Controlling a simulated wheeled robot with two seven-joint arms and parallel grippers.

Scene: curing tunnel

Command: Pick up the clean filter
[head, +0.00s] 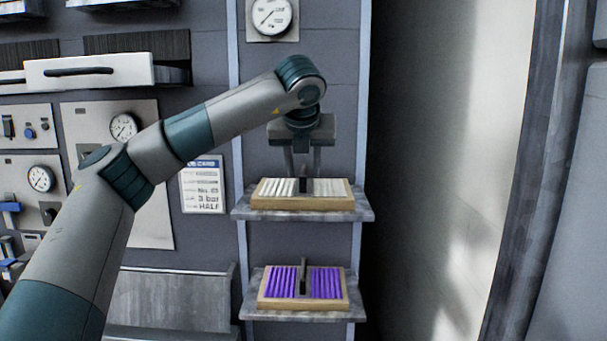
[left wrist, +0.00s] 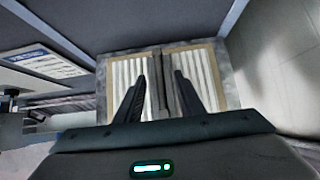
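The clean filter (head: 328,188) has white pleats in a tan frame with a dark upright grip bar across its middle. It lies flat on the upper shelf (head: 302,214). It also shows in the left wrist view (left wrist: 207,80). My left gripper (head: 303,172) points down over it, with its two fingers apart on either side of the grip bar (left wrist: 160,82). The fingers look open, with gaps to the bar in the left wrist view (left wrist: 160,80). A filter with purple pleats (head: 325,282) lies on the lower shelf. My right gripper is not seen.
The lower shelf (head: 302,314) sits below the upper one. A wall panel with gauges (head: 115,170) and a drawer with a handle (head: 90,70) are at the left. A paper notice (head: 203,185) hangs left of the shelves. A pale wall (head: 440,170) is at the right.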

